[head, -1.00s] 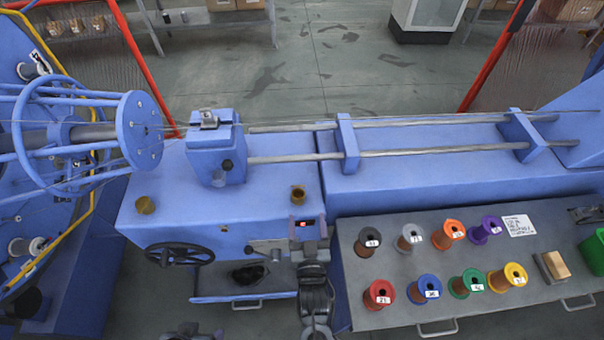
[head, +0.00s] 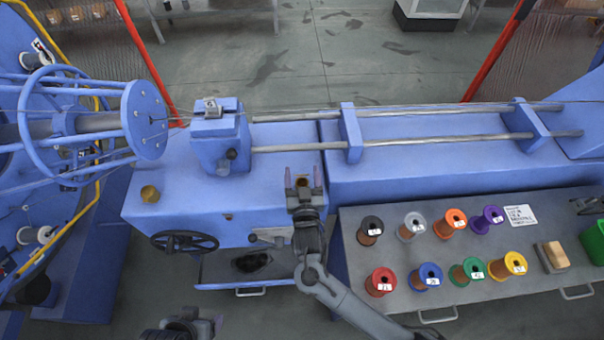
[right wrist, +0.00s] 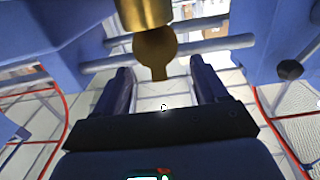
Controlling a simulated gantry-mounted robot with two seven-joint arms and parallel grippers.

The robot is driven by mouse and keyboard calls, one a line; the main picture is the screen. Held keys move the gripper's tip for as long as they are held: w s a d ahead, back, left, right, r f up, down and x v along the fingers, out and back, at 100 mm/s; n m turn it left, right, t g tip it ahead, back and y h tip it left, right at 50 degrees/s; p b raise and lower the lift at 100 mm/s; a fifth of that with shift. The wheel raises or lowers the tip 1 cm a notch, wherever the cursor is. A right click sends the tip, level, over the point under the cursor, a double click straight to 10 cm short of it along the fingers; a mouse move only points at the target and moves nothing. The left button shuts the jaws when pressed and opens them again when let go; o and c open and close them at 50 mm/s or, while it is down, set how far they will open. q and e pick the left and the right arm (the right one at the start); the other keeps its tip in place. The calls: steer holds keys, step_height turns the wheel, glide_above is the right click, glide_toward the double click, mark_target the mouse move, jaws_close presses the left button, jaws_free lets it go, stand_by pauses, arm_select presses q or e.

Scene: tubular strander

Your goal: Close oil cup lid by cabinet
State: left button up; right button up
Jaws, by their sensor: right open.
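One brass oil cup (head: 149,194) stands at the left of the blue machine top in the head view. Another brass oil cup (right wrist: 146,12) shows at the top of the right wrist view, with a round brass lid (right wrist: 156,48) and narrow tab hanging below it. In the head view that cup is mostly hidden behind my right gripper (head: 304,180). My right gripper (right wrist: 162,76) is open and empty, with the lid just beyond and above the gap between its fingertips. My left gripper (head: 186,326) is at the bottom edge; its jaws are unclear.
A handwheel (head: 184,242) and an open drawer (head: 216,271) are at the machine's front. A grey table (head: 404,305) with several coloured spools stands at the right. Long rods (head: 430,142) run along the back of the machine.

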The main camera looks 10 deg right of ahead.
steer(key=shift+w, duration=0.25)
steer(key=shift+c, duration=0.3)
steer(key=c, duration=0.9)
steer(key=shift+s+f+b, duration=0.1)
steer(key=shift+f+b, duration=0.2)
steer(key=shift+b, duration=0.25)
steer(key=t+b, duration=0.1)
steer(key=b, duration=0.1)
steer(key=s+f+t+b, duration=0.1)
steer(key=t+b, duration=0.1)
steer(key=b, duration=0.1)
steer(key=shift+a+f+b, duration=0.1)
steer(key=shift+f+b, duration=0.05)
steer(key=shift+b, duration=0.2)
steer(key=shift+s+t+b, duration=0.25)
steer(key=shift+t+b, duration=0.35)
steer(key=shift+b, duration=0.05)
steer(key=shift+r, duration=0.25)
steer(key=o, duration=1)
steer(key=shift+c, duration=0.2)
